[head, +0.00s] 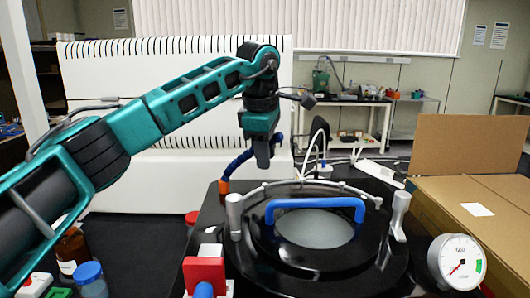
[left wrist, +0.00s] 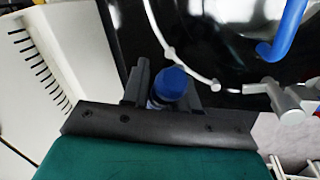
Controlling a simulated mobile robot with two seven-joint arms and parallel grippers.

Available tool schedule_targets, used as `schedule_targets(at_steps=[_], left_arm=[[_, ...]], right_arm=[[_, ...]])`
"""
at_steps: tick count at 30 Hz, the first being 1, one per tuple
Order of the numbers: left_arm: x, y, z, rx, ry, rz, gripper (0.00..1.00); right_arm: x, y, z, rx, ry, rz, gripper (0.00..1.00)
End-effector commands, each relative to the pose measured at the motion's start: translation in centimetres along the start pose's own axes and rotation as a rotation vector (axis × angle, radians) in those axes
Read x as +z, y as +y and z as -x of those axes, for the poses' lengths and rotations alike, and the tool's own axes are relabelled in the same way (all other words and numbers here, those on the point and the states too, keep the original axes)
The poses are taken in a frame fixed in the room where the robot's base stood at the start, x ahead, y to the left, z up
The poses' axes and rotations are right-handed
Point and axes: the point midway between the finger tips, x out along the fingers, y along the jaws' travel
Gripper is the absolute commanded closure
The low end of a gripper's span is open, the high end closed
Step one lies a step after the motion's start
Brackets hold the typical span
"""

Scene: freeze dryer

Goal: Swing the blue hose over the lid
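The blue hose (head: 238,163) rises from an orange fitting at the back left of the black top and curves up to my left gripper (head: 263,157). The round lid (head: 372,250) has a grey window and a blue handle (head: 315,203). My left gripper is above and behind the lid, to its left, fingers pointing down. In the left wrist view the blue hose (left wrist: 172,83) sits between the fingers of my left gripper (left wrist: 165,90), with a finger close on each side. The lid's blue handle (left wrist: 287,32) shows at upper right. My right gripper is out of view.
A white pipe (head: 300,183) arches behind the lid between two light posts. A dial gauge (head: 457,262) stands at right, beside an open cardboard box (head: 470,200). A red block (head: 204,274) is in front. Bottles (head: 90,279) stand at lower left, before a white slotted housing (head: 120,180).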

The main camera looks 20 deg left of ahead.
Motion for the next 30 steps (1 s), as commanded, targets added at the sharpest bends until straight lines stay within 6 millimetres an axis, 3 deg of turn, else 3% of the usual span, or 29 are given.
schedule_targets(at_steps=[6,16,30], left_arm=[[-0.1,0.0,0.1,0.001,-0.001,0.0,0.54],[0.0,0.1,0.9,0.003,-0.002,-0.002,0.54],[0.0,0.0,10.3,0.003,-0.002,0.0,0.54]], right_arm=[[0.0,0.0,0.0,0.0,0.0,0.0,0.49],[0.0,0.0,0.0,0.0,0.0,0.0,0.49],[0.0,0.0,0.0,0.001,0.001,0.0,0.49]])
